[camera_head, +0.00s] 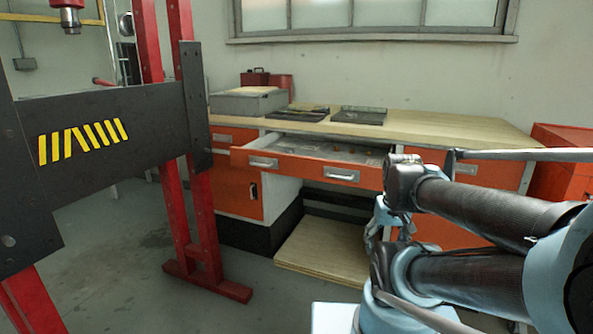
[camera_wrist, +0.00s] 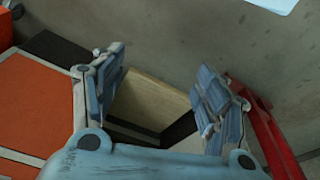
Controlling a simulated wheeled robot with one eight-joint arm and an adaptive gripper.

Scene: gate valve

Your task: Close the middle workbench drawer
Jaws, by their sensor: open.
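The middle workbench drawer (camera_head: 303,167) is pulled out from under the bench top in the head view. It has an orange front with two pale handles, and small items lie inside. My arm covers the area by its right end. My gripper (camera_wrist: 163,85) is open in the wrist view, with its two blue fingers spread apart and nothing between them. In the head view my gripper (camera_head: 374,228) shows only partly, below the right end of the drawer and behind my arm links. I cannot tell whether it touches anything.
The workbench (camera_head: 440,130) has orange cabinets on both sides and trays on top. A wooden board (camera_head: 325,250) lies low beneath the drawer and shows between my fingers (camera_wrist: 150,102). A red and black press frame (camera_head: 110,110) stands at left. Floor (camera_head: 125,265) near it is open.

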